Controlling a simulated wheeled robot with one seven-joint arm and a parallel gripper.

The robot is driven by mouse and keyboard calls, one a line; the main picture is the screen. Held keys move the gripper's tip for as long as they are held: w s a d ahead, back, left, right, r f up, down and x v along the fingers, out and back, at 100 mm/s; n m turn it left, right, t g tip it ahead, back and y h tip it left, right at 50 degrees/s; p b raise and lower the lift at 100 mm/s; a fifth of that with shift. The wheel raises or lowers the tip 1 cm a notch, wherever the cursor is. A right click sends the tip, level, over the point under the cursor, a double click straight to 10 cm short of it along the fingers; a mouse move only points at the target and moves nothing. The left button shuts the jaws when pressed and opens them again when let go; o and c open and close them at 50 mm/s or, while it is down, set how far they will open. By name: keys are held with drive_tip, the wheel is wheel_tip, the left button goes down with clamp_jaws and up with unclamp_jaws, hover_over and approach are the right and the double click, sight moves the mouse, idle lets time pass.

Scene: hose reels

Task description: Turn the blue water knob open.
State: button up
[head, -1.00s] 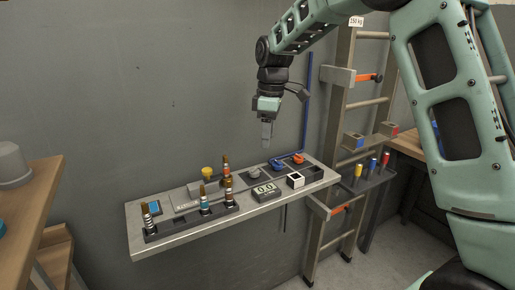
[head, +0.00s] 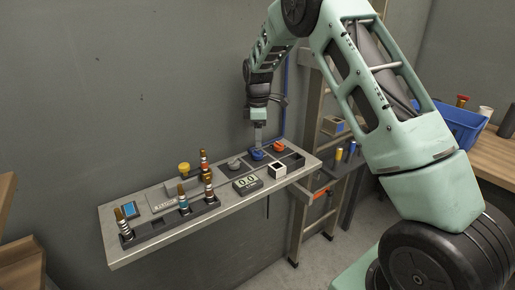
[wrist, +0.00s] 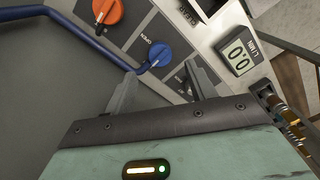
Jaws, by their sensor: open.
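The blue water knob (head: 256,155) sits near the back edge of the wall shelf, at the foot of a blue pipe. The wrist view shows the knob (wrist: 159,54) on a dark plate, with the word OPEN printed beside it and a pale mark on its face. My gripper (head: 258,146) points down right over the knob. In the wrist view my gripper (wrist: 160,82) is open, one finger to each side of the knob's line. The knob shows just past the fingertips; I cannot tell if they touch it. Nothing is held.
An orange knob (wrist: 107,11) sits close beside the blue one, and the blue pipe (wrist: 75,30) runs near the left finger. A grey knob (head: 234,163) and a meter reading 0.0 (head: 247,184) are nearby. A ladder (head: 308,165) stands to the right.

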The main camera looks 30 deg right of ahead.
sight(258, 151)
wheel_tip(258, 151, down, 6)
drive_tip(key=shift+r+p, duration=0.1)
drive_tip(key=shift+p, duration=0.25)
drive_tip(key=shift+c, duration=0.4)
drive_tip(key=c, duration=0.9)
